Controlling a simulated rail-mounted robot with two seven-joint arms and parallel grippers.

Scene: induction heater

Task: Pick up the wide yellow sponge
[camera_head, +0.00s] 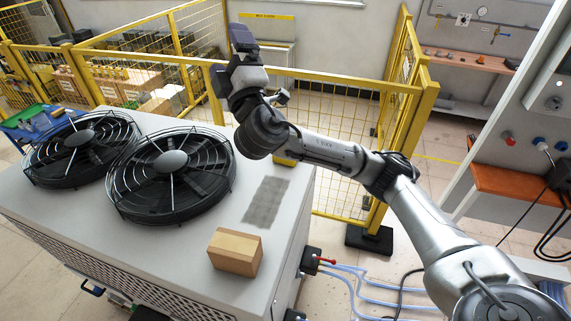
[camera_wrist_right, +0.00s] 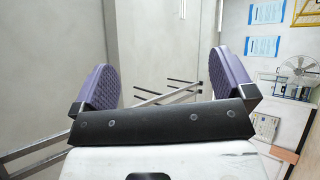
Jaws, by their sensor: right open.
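A small yellow block, likely the wide yellow sponge (camera_head: 285,162), shows at the far right edge of the grey machine top (camera_head: 215,262). It is partly hidden behind my right forearm, so its full shape cannot be told. My right gripper (camera_head: 230,60) is raised above and beyond the far edge of the machine top, well apart from the yellow block. In the right wrist view its two purple pads (camera_wrist_right: 167,88) are wide apart with nothing between them; they face a wall, and no sponge shows there. My left gripper is not in view.
Two black caged fans (camera_head: 172,175) fill the left of the machine top. A cardboard-coloured box (camera_head: 235,252) sits near its front right, by a grey mesh patch (camera_head: 265,202). Yellow fencing (camera_head: 340,130) stands behind. A control panel (camera_head: 530,120) is at the right.

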